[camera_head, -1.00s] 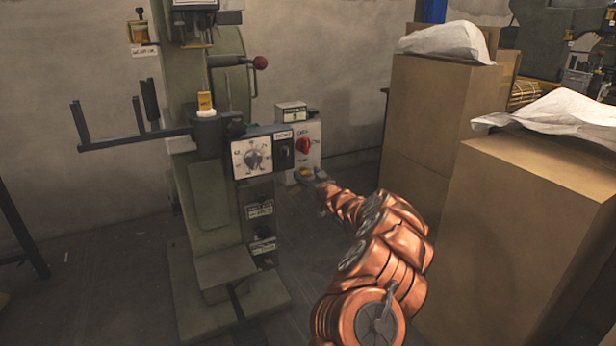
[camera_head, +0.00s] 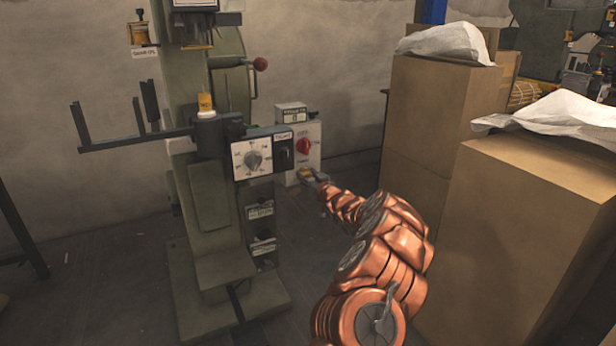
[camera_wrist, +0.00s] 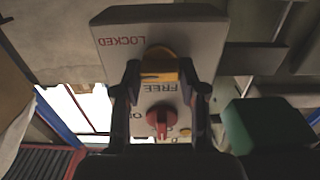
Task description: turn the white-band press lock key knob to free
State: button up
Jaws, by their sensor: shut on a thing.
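The press (camera_head: 205,200) with a white band (camera_head: 207,112) under its yellow cap stands at the left in the head view. A grey control box (camera_head: 291,135) with a red knob (camera_head: 304,146) stands just to its right. In the wrist view the box face (camera_wrist: 112,42) reads LOCKED and FREE, upside down. My gripper (camera_wrist: 158,72) is shut on the yellow lock key knob (camera_wrist: 158,54), a finger on each side. The red knob also shows below FREE in the wrist view (camera_wrist: 157,121). The fingers partly hide the knob, so its exact setting is unclear.
Tall cardboard boxes (camera_head: 435,130) with white sheets on top stand close to the right of my arm. A red-tipped lever (camera_head: 260,63) sticks out from the press. A dial panel (camera_head: 252,158) is left of the control box. The floor between is clear.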

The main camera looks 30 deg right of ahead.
jog(key=shift+n+p, duration=0.3)
jog(key=n+p, duration=0.1)
jog(key=n, duration=0.4)
jog(key=n+b, duration=0.1)
jog(key=n, duration=0.2)
jog(key=shift+a+f, duration=0.1)
jog(key=shift+f, duration=0.1)
jog(key=n+b, duration=0.8)
jog(key=n, duration=0.1)
jog(key=shift+a+f, duration=0.1)
jog(key=o, duration=1.1)
jog(key=shift+o, duration=0.2)
jog(key=shift+s, duration=0.1)
